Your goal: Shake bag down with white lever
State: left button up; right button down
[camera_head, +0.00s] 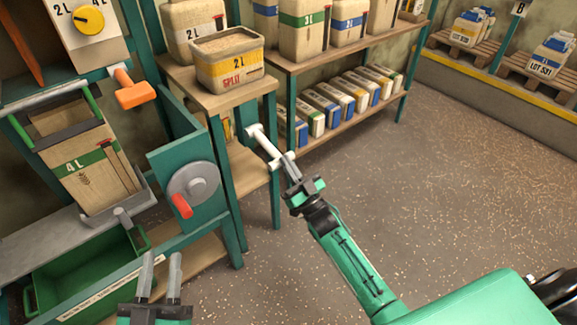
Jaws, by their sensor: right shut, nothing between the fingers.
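The tan 4 L bag (72,181) with a green band stands in the frame at the left, its mouth at a dark clamp bar and its bottom on a grey tray (122,207). The white lever (266,143) sticks out beside the wooden stand, with a short crosspiece at its lower end. My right gripper (290,166) is shut and empty, with its fingertips at that lower end; I cannot tell whether they touch it. My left gripper (161,268) is at the bottom left with its fingers apart and nothing between them, below and right of the bag.
A grey disc with a red handle (182,206) and an orange handle (135,92) are on the teal frame. A green bin (85,275) sits below the bag. A 2 L split bag (231,72) is on the stand. Shelves (345,125) hold packages. The floor at right is clear.

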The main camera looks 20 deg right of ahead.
pick_arm(q)
jog(key=r+t, duration=0.1)
jog(key=a+r+t, duration=0.1)
jog(key=r, duration=0.1)
jog(key=r+t+b, duration=0.1)
jog(key=r, duration=0.1)
jog(key=shift+s+a, duration=0.25)
jog(key=shift+s, duration=0.05)
pick_arm(e)
jog(key=shift+f, duration=0.8)
jog(key=shift+f, duration=0.1)
